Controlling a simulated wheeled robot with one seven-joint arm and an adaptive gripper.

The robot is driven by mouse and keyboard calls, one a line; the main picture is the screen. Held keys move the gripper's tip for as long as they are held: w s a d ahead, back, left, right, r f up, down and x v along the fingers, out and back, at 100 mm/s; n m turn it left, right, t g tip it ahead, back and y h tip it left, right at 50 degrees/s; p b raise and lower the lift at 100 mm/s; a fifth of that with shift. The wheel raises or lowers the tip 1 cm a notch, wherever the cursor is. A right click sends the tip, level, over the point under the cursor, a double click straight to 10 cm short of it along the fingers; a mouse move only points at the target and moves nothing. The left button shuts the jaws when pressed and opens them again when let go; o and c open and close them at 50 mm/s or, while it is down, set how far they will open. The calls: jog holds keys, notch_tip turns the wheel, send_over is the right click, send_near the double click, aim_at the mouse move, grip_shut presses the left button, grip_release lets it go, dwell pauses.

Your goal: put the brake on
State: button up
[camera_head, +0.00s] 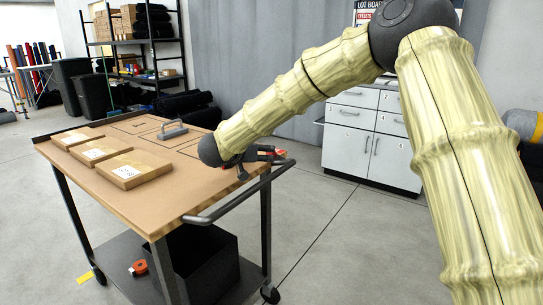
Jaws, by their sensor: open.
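A cart (180,185) with a brown top, dark legs and a grey push handle (240,192) stands in front of me. My gripper (241,168) is small and dark at the end of my arm, over the cart's right edge near the handle. It is open, and I see nothing held in it. A red and black item (270,153) shows just beside it; its contact is unclear.
Several flat cardboard boxes (127,169) and a grey handled tool (172,131) lie on the cart top. A black bin (200,262) and an orange-red item (138,267) sit low on the cart. White drawers (350,137) stand behind. Floor to the right is clear.

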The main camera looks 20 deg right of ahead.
aim_at(278, 157)
jog(key=shift+b+x, duration=0.35)
jog(key=shift+x, duration=3.2)
jog(key=shift+c, duration=0.3)
grip_shut()
